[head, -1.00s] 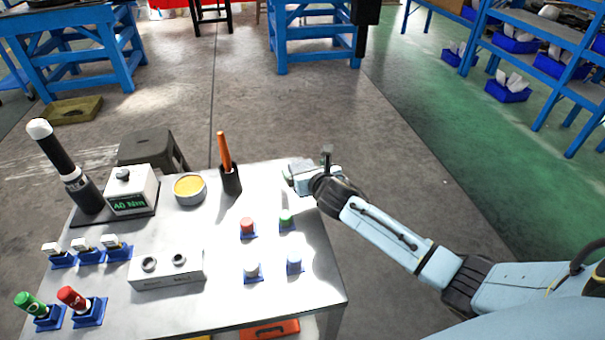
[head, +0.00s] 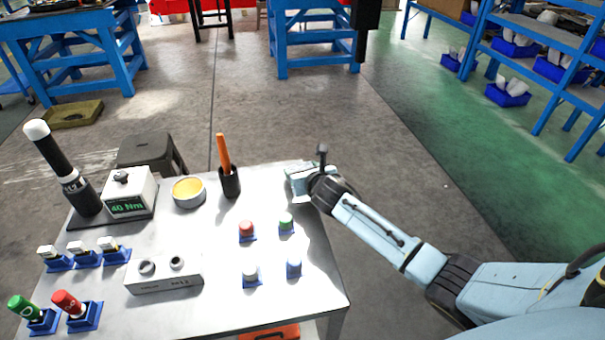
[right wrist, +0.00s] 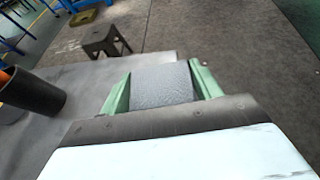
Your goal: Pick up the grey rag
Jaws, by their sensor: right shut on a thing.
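The grey rag (right wrist: 162,86) shows in the right wrist view as a grey textured piece between the two green fingers of my right gripper. My right gripper (head: 298,174) is at the far right corner of the metal table (head: 215,312) in the head view, shut on the rag. In the head view the rag is hidden or too small to make out behind the gripper. I cannot tell whether the rag touches the tabletop. My left gripper is not in view.
A black holder with an orange handle (head: 224,152) stands left of my right gripper. A yellow-topped round tin (head: 188,192), a torque tester (head: 130,192) and red and green buttons (head: 247,229) are on the table. A dark stool (head: 150,150) stands behind it.

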